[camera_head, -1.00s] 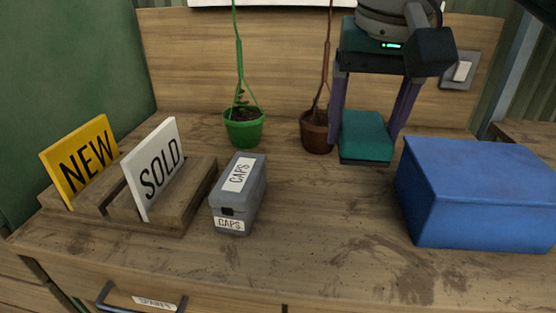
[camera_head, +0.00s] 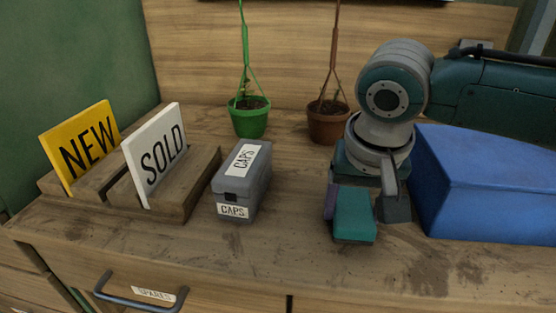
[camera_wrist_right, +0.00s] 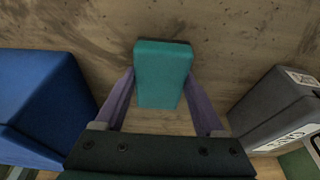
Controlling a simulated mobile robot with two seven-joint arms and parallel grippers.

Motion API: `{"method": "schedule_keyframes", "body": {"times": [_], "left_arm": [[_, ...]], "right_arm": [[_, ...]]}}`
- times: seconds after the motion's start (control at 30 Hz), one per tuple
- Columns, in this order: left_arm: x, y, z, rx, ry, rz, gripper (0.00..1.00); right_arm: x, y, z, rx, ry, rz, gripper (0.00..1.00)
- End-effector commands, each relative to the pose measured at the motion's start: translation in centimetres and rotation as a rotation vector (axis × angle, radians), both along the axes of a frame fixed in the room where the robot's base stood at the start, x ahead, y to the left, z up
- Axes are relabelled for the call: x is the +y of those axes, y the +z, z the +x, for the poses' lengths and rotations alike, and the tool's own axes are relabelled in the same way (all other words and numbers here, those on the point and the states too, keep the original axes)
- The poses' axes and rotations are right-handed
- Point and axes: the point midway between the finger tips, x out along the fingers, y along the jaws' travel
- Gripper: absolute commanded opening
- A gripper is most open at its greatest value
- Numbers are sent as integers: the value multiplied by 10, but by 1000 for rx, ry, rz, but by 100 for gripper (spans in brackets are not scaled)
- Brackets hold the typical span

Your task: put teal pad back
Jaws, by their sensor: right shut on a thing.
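The teal pad (camera_head: 354,214) is a small block between the fingers of my right gripper (camera_head: 358,200), near the front of the wooden counter, left of the blue box. The right wrist view shows the pad (camera_wrist_right: 163,75) between the two purple fingers of my right gripper (camera_wrist_right: 162,88), which is shut on it. I cannot tell whether the pad touches the counter or hangs just above it. My left gripper is not in view.
A blue box (camera_head: 490,185) stands close right of my right gripper. A grey CAPS box (camera_head: 241,185), a wooden rack (camera_head: 180,205) with NEW and SOLD signs, and green (camera_head: 249,122) and brown (camera_head: 328,124) pots stand left and behind. A SPARES drawer (camera_head: 200,299) is shut below.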

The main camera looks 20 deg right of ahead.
Motion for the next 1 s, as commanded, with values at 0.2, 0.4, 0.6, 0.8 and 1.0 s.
{"method": "schedule_keyframes", "body": {"times": [0.2, 0.4, 0.6, 0.8, 1.0], "left_arm": [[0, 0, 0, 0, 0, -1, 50], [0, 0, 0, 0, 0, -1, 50], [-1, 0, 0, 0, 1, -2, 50], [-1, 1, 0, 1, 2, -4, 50], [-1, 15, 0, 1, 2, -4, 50]], "right_arm": [[0, -2, 0, 0, -1, 2, 11], [0, -3, 0, 1, 0, 1, 91], [0, -2, 0, 0, 0, 0, 100], [0, 3, 0, -1, 0, -1, 100], [6, 39, -8, -3, 2, 3, 100]]}}
